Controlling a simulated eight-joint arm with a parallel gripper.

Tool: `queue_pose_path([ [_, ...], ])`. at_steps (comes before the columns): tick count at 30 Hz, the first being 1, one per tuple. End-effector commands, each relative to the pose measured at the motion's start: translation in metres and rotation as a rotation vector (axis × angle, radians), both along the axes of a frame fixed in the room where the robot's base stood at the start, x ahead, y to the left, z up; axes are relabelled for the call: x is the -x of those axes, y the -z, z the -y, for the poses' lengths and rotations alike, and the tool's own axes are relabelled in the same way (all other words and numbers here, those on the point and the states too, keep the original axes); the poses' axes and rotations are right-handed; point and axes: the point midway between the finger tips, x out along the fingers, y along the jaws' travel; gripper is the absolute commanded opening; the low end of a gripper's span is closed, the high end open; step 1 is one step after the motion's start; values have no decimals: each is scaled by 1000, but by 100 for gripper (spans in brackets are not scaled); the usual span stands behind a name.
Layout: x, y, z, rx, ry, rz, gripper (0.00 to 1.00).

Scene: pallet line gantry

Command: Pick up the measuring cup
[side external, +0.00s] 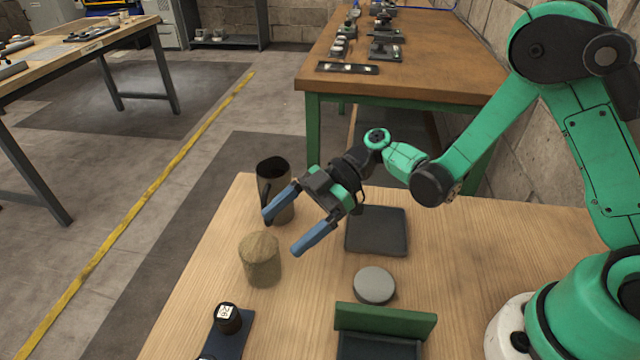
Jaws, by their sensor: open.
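A dark, brownish cup (273,172), which seems to be the measuring cup, stands upright near the far left edge of the wooden table (470,225). My gripper (281,232) is open, its two blue fingers apart and pointing down to the left. Nothing shows between the fingers. The left finger overlaps the lower part of the cup in this view. I cannot tell whether it touches the cup.
A wooden cylinder (260,262) stands just in front of the fingers. A black square tray (377,238), a grey round disc (374,285), a green-backed holder (384,320) and a small black labelled item (228,318) on a dark blue plate are also on the table.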

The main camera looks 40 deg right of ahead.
Motion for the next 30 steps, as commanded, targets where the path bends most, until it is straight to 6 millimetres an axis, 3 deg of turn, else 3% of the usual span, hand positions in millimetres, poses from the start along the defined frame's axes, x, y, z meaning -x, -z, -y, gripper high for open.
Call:
queue_pose_path([
  [12, -3, 19, -48, 1, -1, 0, 87],
  [20, -3, 20, -51, 1, 2, 0, 87],
  [27, -3, 20, -50, 1, 2, 0, 19],
  [30, -3, 20, -50, 1, 2, 0, 19],
])
